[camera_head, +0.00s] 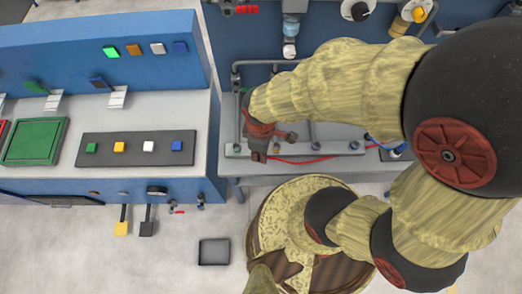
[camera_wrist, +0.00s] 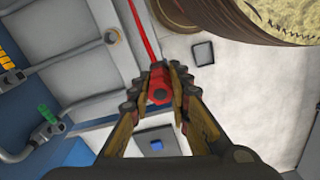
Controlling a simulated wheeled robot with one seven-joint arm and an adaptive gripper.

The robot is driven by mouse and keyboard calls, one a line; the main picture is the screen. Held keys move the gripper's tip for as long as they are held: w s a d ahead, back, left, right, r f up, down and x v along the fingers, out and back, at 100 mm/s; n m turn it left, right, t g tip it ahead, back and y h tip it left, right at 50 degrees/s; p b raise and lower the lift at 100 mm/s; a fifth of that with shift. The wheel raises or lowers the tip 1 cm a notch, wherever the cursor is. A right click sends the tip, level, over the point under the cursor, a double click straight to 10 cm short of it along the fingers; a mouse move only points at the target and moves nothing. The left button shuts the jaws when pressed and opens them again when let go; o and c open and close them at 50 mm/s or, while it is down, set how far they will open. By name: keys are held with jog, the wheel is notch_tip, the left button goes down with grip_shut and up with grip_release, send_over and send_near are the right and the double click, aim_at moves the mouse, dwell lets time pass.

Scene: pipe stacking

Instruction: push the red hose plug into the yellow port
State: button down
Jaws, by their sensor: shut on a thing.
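My gripper (camera_head: 258,154) is low over the grey strip (camera_head: 338,149) on the bench in the head view. In the wrist view my gripper (camera_wrist: 160,84) is shut on the red plug (camera_wrist: 158,93), which sits between its fingertips. A thin red hose (camera_wrist: 140,28) leads up from the plug; it also lies along the strip in the head view (camera_head: 300,161). My gripper hides the plug's far end, so I cannot tell whether it touches a port. I cannot clearly make out the yellow port; small fittings stand along the strip, one (camera_wrist: 111,36) showing in the wrist view.
Grey pipes (camera_head: 262,63) stand behind the strip. A console with coloured buttons (camera_head: 136,147) is at the left. A round yellow-brown base (camera_head: 290,205) is in front. A small dark tray (camera_head: 214,251) lies on the floor.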

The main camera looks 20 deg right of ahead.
jog(key=shift+r+p, duration=3)
jog(key=shift+r, duration=0.75)
jog(key=shift+f, duration=0.1)
